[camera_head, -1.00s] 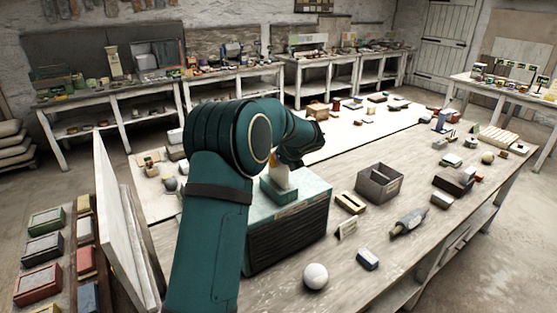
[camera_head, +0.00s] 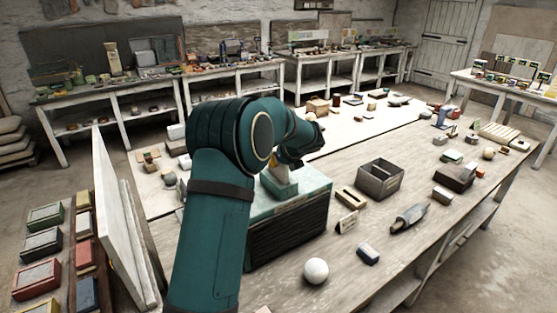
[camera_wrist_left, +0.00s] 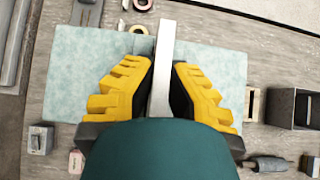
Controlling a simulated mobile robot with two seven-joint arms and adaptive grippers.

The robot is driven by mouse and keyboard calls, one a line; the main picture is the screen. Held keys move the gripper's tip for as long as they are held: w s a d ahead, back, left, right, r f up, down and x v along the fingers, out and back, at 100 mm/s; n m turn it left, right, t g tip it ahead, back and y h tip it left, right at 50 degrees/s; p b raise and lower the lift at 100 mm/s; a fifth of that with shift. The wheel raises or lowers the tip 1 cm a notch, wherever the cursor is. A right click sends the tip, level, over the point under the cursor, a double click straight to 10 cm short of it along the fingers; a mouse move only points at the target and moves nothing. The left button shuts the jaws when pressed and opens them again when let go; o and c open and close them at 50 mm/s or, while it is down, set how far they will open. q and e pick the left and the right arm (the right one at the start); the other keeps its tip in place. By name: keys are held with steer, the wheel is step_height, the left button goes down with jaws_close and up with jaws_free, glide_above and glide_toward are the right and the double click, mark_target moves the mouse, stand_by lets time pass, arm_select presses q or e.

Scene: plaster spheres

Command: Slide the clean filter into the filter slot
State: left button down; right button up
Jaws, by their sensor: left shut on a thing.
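My left gripper (camera_wrist_left: 160,88) is shut on a pale, thin slab, apparently the clean filter (camera_wrist_left: 165,45), seen edge-on between the yellow fingers in the left wrist view. Behind it lies the pale teal top (camera_wrist_left: 75,75) of a box. In the head view my left gripper (camera_head: 287,160) is low over this dark-sided box (camera_head: 290,232). A pale greenish piece (camera_head: 279,184) shows right under the gripper; I cannot tell whether it is the filter or part of the box. The filter slot's opening is not visible. My right gripper is not in view.
A white board (camera_head: 118,210) leans at the left. Bare bench lies between the items.

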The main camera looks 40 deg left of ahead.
arm_select(q)
steer(key=shift+f+b, duration=0.3)
steer(key=shift+f, duration=0.3)
steer(key=c, duration=1.1)
jaws_free()
steer(key=shift+o, duration=0.2)
steer(key=shift+r, duration=0.2)
steer(key=shift+r+p, duration=1.9)
steer(key=shift+p, duration=0.05)
